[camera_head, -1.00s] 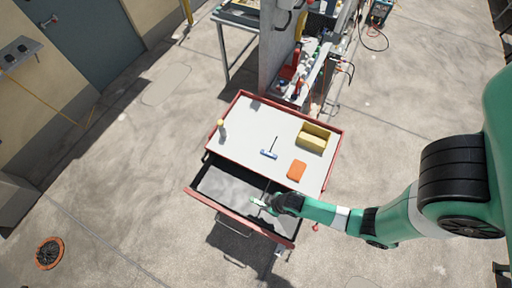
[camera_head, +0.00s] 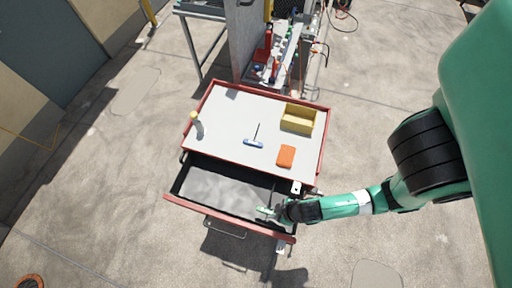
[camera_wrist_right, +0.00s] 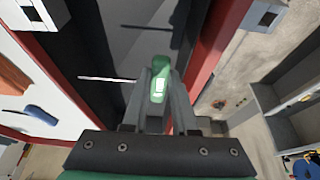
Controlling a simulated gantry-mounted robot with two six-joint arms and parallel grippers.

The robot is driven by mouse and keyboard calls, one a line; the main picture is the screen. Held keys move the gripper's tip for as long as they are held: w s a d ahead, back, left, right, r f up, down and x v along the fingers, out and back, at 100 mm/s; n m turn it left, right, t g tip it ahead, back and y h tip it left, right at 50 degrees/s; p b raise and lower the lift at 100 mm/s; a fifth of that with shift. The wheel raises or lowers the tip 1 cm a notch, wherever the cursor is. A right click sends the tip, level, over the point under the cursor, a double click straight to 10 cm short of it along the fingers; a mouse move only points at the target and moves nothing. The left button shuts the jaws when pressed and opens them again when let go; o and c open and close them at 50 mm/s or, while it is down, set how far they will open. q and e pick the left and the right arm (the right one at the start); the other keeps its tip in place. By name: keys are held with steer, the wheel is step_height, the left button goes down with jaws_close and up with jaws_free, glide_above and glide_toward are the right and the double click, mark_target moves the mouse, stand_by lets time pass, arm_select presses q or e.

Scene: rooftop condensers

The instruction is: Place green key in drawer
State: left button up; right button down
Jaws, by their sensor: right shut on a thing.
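The green key (camera_wrist_right: 158,82) is pinched between the fingers of my right gripper (camera_wrist_right: 156,100) in the right wrist view. In the head view the key (camera_head: 263,210) shows as a small light-green piece at the gripper's tip. My right gripper (camera_head: 274,213) is over the right end of the open drawer (camera_head: 215,187), near its red front edge. The drawer is pulled out of the red-rimmed cart, and its visible grey floor looks empty. The key appears to be above the drawer; its exact height is hard to tell. My left gripper is not in view.
On the white cart top (camera_head: 230,115) are a yellow bin (camera_head: 298,119), an orange block (camera_head: 286,156), a blue-headed brush-like tool (camera_head: 253,142) and a yellow-tipped item (camera_head: 196,124). The left of the drawer is clear. Concrete floor surrounds the cart.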

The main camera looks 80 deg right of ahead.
steer(key=w+d+f+b, duration=0.1)
steer(key=w+d+f, duration=0.2)
steer(key=w+d, duration=0.15)
steer(key=b, duration=0.3)
glide_above(255, 195)
steer(key=s, duration=0.2)
steer(key=f, duration=0.5)
steer(key=shift+w+a+f, duration=0.1)
steer(key=shift+a, duration=0.1)
steer(key=f, duration=0.1)
steer(key=f+b, duration=0.1)
steer(key=f, duration=0.1)
steer(key=shift+w+d, duration=0.15)
steer(key=shift+d, duration=0.05)
steer(key=shift+f, duration=0.25)
steer(key=shift+f+b, duration=0.2)
steer(key=shift+b, duration=0.15)
steer(key=c, duration=0.7)
jaws_free()
steer(key=shift+r, duration=0.1)
